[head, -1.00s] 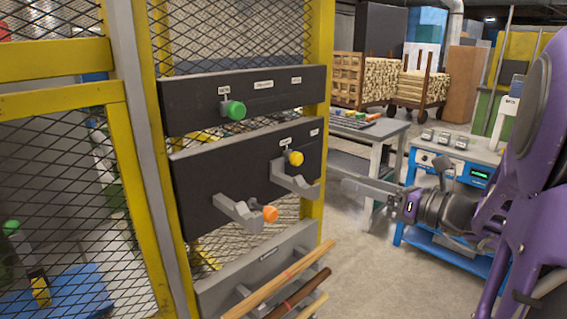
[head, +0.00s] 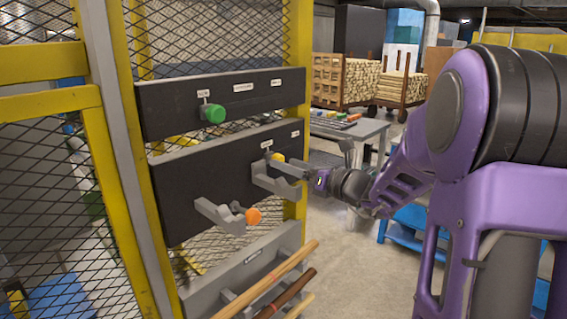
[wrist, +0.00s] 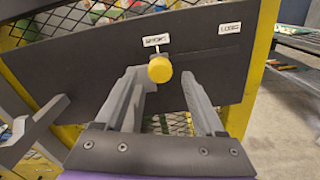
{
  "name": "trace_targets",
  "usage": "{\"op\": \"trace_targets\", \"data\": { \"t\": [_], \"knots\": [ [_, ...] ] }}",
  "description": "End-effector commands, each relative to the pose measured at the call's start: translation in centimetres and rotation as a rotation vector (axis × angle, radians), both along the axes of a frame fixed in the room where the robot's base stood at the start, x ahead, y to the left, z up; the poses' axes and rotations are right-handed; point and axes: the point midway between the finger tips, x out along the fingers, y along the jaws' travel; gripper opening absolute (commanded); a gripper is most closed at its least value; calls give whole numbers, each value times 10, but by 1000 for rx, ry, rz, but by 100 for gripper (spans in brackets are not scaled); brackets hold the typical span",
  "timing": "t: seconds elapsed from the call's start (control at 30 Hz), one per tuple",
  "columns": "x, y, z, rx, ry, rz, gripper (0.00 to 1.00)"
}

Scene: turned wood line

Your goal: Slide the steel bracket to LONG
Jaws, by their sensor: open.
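The grey steel bracket (head: 277,184) juts from the right part of the middle black panel (head: 185,185). A yellow knob (head: 278,157) shows just above it; in the wrist view the knob (wrist: 160,69) is below the SHORT label (wrist: 155,40). The LONG label (wrist: 229,28) is to its right, near the panel's right end. My gripper (wrist: 163,85) is open, its fingers to the left and right of the knob in the picture, with gaps on both sides. In the head view my gripper (head: 298,168) is close by the bracket. The wrist view does not clearly show the bracket apart from my fingers.
Another grey bracket (head: 220,214) with an orange knob (head: 253,216) is lower left. A green knob (head: 213,113) is on the upper panel. Turned rods (head: 266,284) rest on a lower rack. A yellow post (head: 297,70) bounds the panels on the right, with open floor beyond.

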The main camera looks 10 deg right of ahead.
Motion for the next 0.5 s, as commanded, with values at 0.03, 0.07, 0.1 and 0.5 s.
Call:
{"op": "trace_targets", "data": {
  "t": [0.03, 0.07, 0.1, 0.5],
  "knots": [
    [6, 5, 0, 0, 0, 2, 71],
    [8, 6, 0, -1, 0, 1, 71],
    [11, 8, 0, -1, 0, 2, 71],
    [19, 14, 0, -1, -1, 0, 71]
  ]
}}
